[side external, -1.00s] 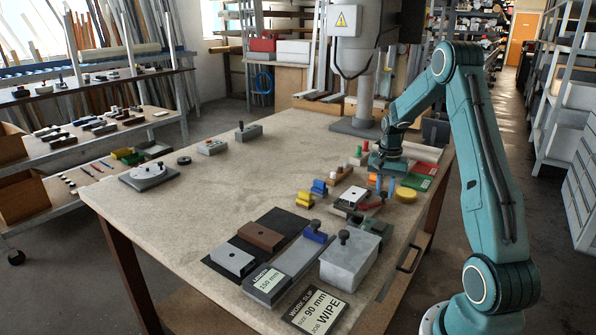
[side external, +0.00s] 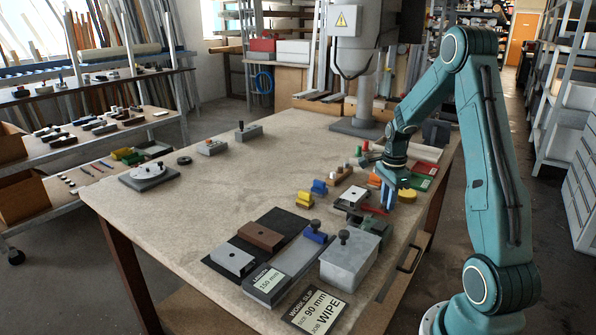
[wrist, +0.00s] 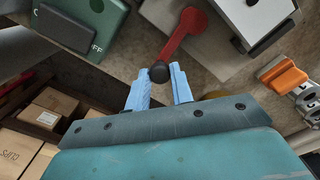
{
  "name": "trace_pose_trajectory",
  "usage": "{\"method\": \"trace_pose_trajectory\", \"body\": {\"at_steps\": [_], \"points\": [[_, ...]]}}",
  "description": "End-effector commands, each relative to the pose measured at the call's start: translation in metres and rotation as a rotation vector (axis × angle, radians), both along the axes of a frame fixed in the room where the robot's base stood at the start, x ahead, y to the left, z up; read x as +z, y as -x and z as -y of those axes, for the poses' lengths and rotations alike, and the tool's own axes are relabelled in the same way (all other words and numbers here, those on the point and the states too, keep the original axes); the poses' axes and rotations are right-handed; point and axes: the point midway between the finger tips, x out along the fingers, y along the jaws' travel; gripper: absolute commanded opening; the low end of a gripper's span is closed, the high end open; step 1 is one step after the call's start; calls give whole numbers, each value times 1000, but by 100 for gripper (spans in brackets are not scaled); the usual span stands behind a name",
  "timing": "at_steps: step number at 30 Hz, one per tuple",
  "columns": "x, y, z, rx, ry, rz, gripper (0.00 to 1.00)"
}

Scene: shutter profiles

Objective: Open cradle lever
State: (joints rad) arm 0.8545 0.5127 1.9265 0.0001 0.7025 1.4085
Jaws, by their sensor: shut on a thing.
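The cradle lever is a red arm with a dark ball knob; in the wrist view the red arm (wrist: 181,33) runs from a round pivot down to the knob (wrist: 159,71). My gripper (wrist: 160,78) has its two blue fingers shut on that knob. In the side view my gripper (side external: 387,200) is low over the bench's right part, and the red lever (side external: 372,209) shows just left of it. The cradle (side external: 350,203) beside it carries a pale block with a dark hole; the wrist view shows the pale block (wrist: 246,17) with a dark clamp piece at its edge.
A green box marked OFF (wrist: 85,30) and an orange clip (wrist: 283,77) flank the lever. A yellow disc (side external: 407,195) is close by my gripper. A grey box with a knob (side external: 349,258) and a work slip (side external: 316,309) are nearer the camera. The bench's left middle is clear.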

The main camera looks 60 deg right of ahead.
Motion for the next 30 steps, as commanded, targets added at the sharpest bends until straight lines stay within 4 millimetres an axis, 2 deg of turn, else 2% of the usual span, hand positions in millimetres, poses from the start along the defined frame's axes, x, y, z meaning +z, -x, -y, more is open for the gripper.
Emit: {"method": "trace_pose_trajectory", "body": {"at_steps": [9, 21, 22, 24, 25, 30], "points": [[1, 0, -6, -102, 1, 2, 0], [1, 0, -7, -109, 1, 2, 0], [1, 0, -7, -109, 0, 1, 27], [1, 0, -7, -108, 0, 1, 40], [1, 0, -7, -108, 0, 1, 45], [0, 0, -7, -108, 0, 0, 45]]}}
